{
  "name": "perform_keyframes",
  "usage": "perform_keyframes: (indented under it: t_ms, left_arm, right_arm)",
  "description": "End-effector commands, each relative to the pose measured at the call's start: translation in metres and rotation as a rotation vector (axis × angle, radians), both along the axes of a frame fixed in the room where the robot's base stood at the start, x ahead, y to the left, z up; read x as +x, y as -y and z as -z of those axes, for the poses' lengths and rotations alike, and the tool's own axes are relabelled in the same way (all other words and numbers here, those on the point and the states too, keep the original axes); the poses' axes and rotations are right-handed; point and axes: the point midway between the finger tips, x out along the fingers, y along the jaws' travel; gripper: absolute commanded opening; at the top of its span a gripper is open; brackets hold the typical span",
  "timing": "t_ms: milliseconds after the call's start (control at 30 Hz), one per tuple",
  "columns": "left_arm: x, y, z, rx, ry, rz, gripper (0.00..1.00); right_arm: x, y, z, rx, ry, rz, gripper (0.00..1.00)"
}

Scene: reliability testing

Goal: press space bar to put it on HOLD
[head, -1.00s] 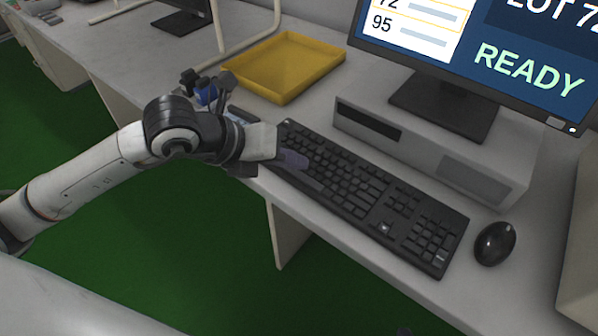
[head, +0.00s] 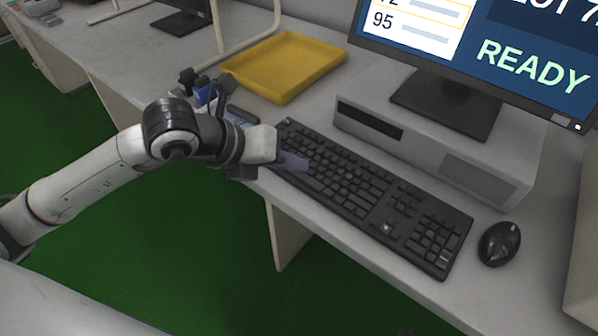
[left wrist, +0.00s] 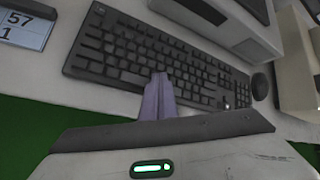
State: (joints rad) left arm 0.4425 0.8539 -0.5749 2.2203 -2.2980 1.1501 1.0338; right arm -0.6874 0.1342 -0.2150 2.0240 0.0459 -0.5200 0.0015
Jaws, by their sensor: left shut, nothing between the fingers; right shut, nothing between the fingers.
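The black keyboard (head: 372,190) lies along the front of the desk; it also fills the middle of the left wrist view (left wrist: 150,62). Its space bar (head: 312,183) is in the front row, just right of my left fingertips in the head view. My left gripper (head: 295,162) is shut and empty, its pale purple fingers over the left part of the keyboard. In the left wrist view the fingers (left wrist: 158,92) point at the front key rows; I cannot tell whether they touch. The monitor (head: 520,50) reads READY.
A black mouse (head: 499,243) lies right of the keyboard. A grey box (head: 430,150) under the monitor stands behind it. A yellow tray (head: 285,68) is at the back left. A small display (left wrist: 25,28) lies left of the keyboard.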

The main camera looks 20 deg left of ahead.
Motion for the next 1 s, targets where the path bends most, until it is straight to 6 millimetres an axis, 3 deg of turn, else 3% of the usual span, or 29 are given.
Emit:
perform_keyframes:
  t_ms: [667, 1000]
  left_arm:
    - [0.0, 0.0, 0.004, 0.0, -0.001, 0.001, 0.0]
    - [0.0, 0.0, -0.011, 0.0, 0.0, 0.0, 0.0]
  right_arm:
    - [-0.007, 0.0, 0.007, 0.0, -0.012, 0.0, 0.0]
    - [-0.006, 0.0, -0.002, 0.0, -0.011, 0.0, 0.0]
